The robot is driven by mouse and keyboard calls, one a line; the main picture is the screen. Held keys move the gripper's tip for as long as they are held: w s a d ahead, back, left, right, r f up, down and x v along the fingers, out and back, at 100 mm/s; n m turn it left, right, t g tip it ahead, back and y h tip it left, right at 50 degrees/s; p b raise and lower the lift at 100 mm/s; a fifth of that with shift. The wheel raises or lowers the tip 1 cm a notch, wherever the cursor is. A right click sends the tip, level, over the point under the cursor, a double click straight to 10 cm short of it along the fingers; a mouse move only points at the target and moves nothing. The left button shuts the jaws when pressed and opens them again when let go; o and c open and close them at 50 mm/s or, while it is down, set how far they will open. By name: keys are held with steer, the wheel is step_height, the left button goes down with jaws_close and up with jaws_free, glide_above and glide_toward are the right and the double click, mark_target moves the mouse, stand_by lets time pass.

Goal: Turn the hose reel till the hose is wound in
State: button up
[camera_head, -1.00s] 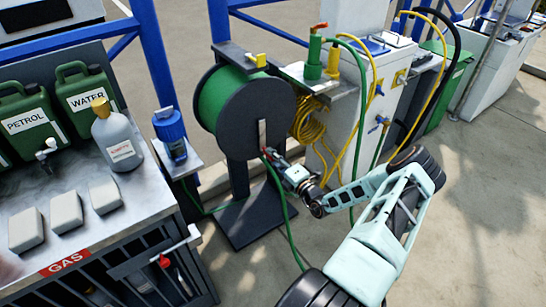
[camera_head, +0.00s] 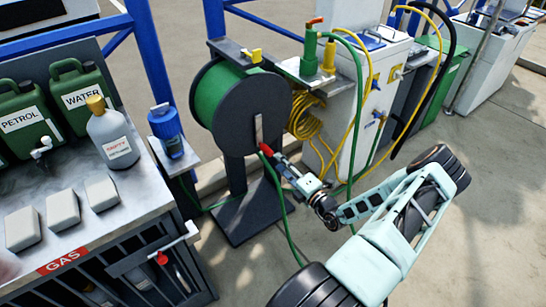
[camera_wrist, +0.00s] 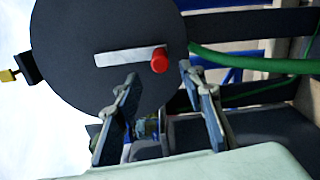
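The hose reel (camera_head: 240,102) is a dark drum wound with green hose, on a dark stand. Its pale crank bar (camera_head: 259,129) points down and ends in a red knob (camera_head: 265,149). A length of green hose (camera_head: 284,215) hangs from the reel towards the floor. In the wrist view the crank bar (camera_wrist: 128,56) lies across the dark reel disc (camera_wrist: 75,85), with the red knob (camera_wrist: 159,61) at its right end. My gripper (camera_wrist: 158,75) is open, its fingers apart, and the knob shows between and just beyond the fingertips. Nothing is held.
Left stands a metal counter (camera_head: 135,205) with green cans, a grey bottle and white blocks. A blue bottle (camera_head: 166,129) stands beside the reel. A white cabinet (camera_head: 352,125) with yellow hoses (camera_head: 303,118) is on the right. Open concrete floor (camera_head: 480,190) lies right of my arm.

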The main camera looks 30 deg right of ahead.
steer(key=shift+s+d, duration=0.15)
steer(key=shift+s, duration=2.1)
